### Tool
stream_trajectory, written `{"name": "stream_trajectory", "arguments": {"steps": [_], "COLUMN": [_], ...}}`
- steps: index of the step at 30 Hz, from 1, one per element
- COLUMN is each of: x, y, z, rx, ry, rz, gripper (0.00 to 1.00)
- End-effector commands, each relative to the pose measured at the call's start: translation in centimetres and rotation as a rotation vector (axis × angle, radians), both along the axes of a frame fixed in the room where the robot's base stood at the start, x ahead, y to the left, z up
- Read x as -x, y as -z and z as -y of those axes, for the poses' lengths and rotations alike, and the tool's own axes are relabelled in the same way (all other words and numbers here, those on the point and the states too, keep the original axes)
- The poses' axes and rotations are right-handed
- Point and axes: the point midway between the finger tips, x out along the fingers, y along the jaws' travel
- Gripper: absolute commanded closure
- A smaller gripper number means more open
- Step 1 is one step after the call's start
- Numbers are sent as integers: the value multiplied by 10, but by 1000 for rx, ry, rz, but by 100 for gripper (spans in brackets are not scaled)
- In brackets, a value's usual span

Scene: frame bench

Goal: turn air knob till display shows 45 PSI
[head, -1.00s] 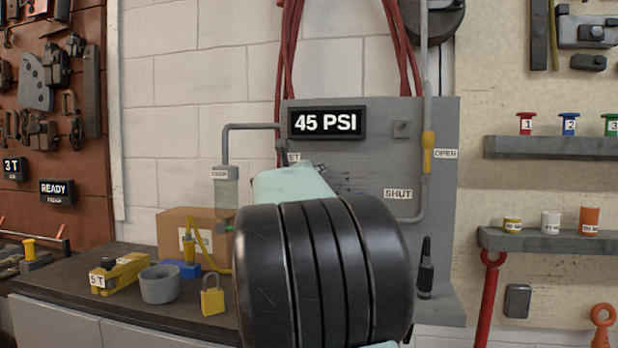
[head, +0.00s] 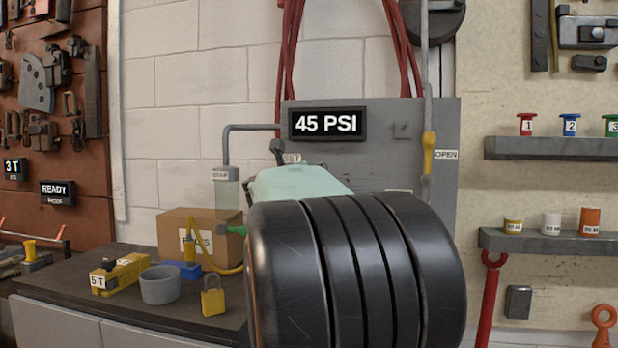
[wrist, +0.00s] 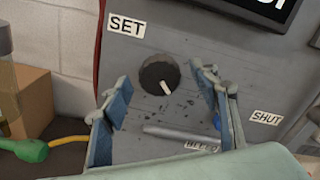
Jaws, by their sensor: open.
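The display (head: 326,124) on the grey panel (head: 375,160) reads 45 PSI in the head view. Its lower edge also shows at the top of the wrist view. The black round air knob (wrist: 157,73) has a white pointer toward its lower right and sits below the SET label (wrist: 127,24). My gripper (wrist: 162,80) is open, with its blue-grey fingers left and right of the knob in the wrist view. No contact with the knob shows. In the head view my arm hides the knob.
A yellow-handled valve (head: 429,150) is at the panel's right beside the OPEN label (head: 446,155). A SHUT label (wrist: 266,118) and a grey bar (wrist: 185,134) are near the right finger. A yellow padlock (head: 213,297) and grey cup (head: 160,285) stand on the bench.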

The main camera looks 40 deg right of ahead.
Motion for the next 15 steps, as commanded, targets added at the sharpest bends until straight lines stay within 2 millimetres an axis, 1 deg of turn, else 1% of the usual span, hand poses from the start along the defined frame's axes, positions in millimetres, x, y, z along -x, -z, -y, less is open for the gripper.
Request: {"name": "stream_trajectory", "arguments": {"steps": [1, 3, 7, 11, 15], "x": [5, 12, 21, 26, 27], "y": [-1, -1, 0, 0, 0], "z": [-7, -15, -26, -32, -33], "rx": [-1, -1, -1, 0, 0], "ry": [-4, -4, -2, -1, -1], "rz": [2, 2, 1, 1, 0], "gripper": [45, 45, 45, 45, 45]}}
